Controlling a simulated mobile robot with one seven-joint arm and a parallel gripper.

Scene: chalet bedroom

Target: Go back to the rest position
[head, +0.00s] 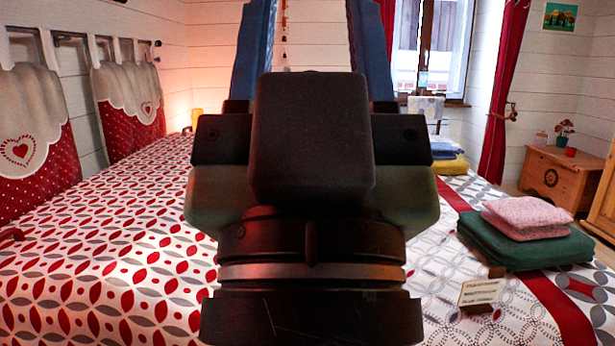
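My gripper (311,45) fills the middle of the head view, seen from behind, its two blue fingers pointing up and away. The fingers are spread wide apart with a clear gap between them, and I see nothing held there. The fingertips run out of the top of the picture. The gripper's dark body hides the middle of the bed behind it.
A bed with a red, grey and white patterned cover (95,255) spans the room. Folded green (520,243) and pink (527,212) textiles lie at right, near a small card (481,292). A wooden chest (560,178) stands back right, beside a window (432,45) with red curtains (503,90).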

